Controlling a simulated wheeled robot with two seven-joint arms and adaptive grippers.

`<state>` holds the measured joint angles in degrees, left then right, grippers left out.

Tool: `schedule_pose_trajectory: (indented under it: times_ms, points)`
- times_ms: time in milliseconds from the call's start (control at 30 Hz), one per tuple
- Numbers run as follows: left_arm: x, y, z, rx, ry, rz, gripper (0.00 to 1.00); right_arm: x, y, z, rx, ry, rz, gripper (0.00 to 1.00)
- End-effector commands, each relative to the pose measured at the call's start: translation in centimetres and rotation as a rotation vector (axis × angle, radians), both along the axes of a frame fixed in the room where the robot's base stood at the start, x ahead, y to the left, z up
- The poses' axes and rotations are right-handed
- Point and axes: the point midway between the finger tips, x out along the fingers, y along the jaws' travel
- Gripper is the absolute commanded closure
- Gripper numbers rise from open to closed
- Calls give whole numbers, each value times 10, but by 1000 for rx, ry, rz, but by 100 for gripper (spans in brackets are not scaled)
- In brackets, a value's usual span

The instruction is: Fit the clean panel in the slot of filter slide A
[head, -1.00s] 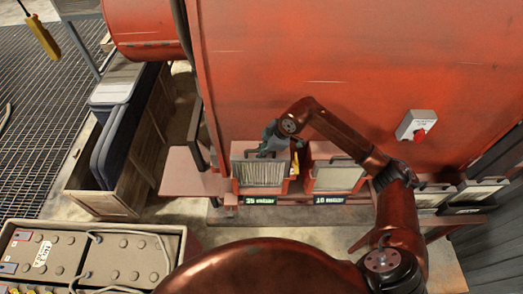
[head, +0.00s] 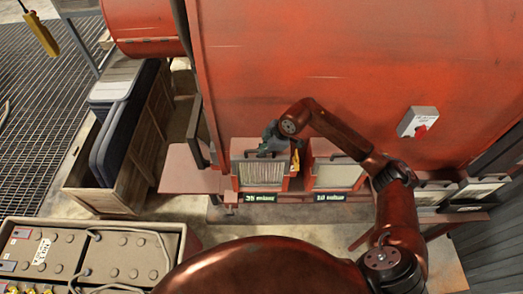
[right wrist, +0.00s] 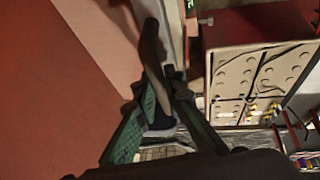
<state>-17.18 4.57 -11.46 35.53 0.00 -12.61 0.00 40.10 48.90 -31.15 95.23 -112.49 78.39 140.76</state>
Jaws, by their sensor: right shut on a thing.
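A pale pleated panel (head: 262,174) in a grey frame stands upright in the leftmost red holder on the engine's lower ledge. My right gripper (head: 270,142) is at the panel's top edge, shut on its dark handle. In the right wrist view, the green fingers (right wrist: 158,112) close around a dark handle bar (right wrist: 151,60). How deep the panel sits in the slot cannot be seen, since the arm and frame hide it. Which slide is A cannot be read. My left gripper is not in view.
A similar pale panel (head: 337,176) stands in the holder to the right, with more at the far right. A wooden crate (head: 150,125) with dark panels stands left. A battery (head: 125,258) is at front left. A red-button box (head: 417,122) is on the engine wall.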

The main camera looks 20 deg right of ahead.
Motion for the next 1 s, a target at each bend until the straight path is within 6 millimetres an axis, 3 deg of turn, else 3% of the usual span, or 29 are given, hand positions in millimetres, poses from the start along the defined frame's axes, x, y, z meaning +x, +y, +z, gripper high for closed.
schedule_pose_trajectory:
  times_ms: [1000]
  points:
    - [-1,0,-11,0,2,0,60,1,1,-22,2,-3,1,100]
